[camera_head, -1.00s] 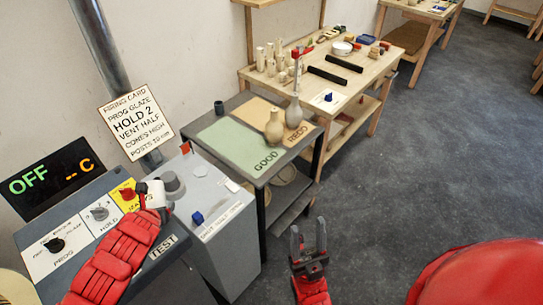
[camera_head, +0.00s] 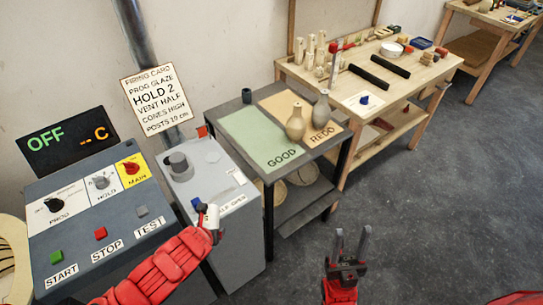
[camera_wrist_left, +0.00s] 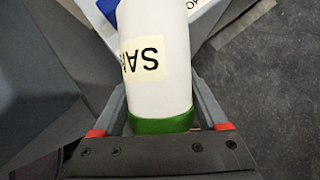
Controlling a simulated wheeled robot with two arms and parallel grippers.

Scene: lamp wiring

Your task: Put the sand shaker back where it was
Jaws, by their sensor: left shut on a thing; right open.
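The sand shaker is a white cylinder with a green band and a label reading "SA", the rest cut off, in the left wrist view (camera_wrist_left: 158,60). My left gripper (camera_wrist_left: 165,118) is shut on it around the green end. In the head view the white shaker (camera_head: 211,216) shows at the end of my left arm, in front of the grey box with the knob (camera_head: 205,165). My left fingers are hard to make out there. My right gripper (camera_head: 351,238) is open and empty over the floor. The spot where the shaker stood cannot be told.
A control panel (camera_head: 75,215) with knobs and buttons stands at left. A wooden workbench (camera_head: 425,68) with tools stands behind. The floor (camera_head: 440,200) at right is clear.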

